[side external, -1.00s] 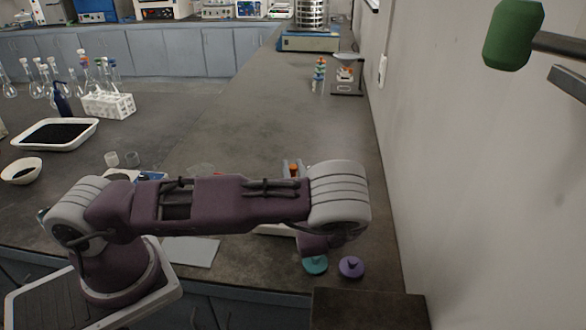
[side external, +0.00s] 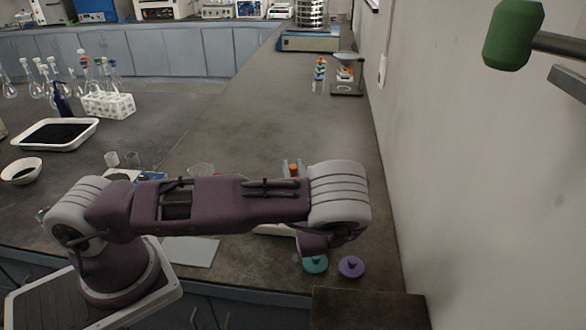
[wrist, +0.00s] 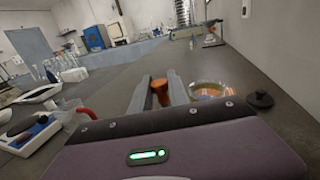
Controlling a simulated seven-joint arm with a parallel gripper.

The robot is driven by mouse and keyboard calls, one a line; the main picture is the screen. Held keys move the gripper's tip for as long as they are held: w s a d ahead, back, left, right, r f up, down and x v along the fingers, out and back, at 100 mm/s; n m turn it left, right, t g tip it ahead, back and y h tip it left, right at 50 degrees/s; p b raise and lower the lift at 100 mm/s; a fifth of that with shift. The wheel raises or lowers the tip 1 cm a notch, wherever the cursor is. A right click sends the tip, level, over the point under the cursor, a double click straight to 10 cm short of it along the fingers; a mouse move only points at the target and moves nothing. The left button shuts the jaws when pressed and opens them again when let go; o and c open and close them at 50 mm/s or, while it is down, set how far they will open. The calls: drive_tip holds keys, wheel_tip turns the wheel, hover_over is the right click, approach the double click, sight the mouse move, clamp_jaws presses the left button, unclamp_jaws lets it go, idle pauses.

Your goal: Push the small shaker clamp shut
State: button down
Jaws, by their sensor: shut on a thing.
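In the wrist view my gripper (wrist: 159,92) has its two grey fingers on either side of an orange knob (wrist: 160,91) and is shut on it. The knob has a wider top and a narrower stem. It also shows in the side external view (side external: 294,169), just behind my arm. A pale base (side external: 272,231) shows partly below my forearm. My arm hides most of it, and I cannot tell whether it is the small shaker. The clamp's own position is not clear in either view.
A teal knobbed disc (side external: 315,265) and a purple one (side external: 351,267) lie near the bench's front edge. A glass dish (wrist: 207,90) is right of the fingers. A beaker (wrist: 72,114) is at left. A sieve stack (side external: 311,15) stands far back.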

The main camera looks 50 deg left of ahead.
drive_tip(key=shift+w+d, duration=1)
drive_tip(key=shift+d, duration=0.05)
drive_tip(key=c, duration=1.3)
unclamp_jaws()
drive_tip(key=shift+o, duration=0.2)
drive_tip(key=v, duration=0.7)
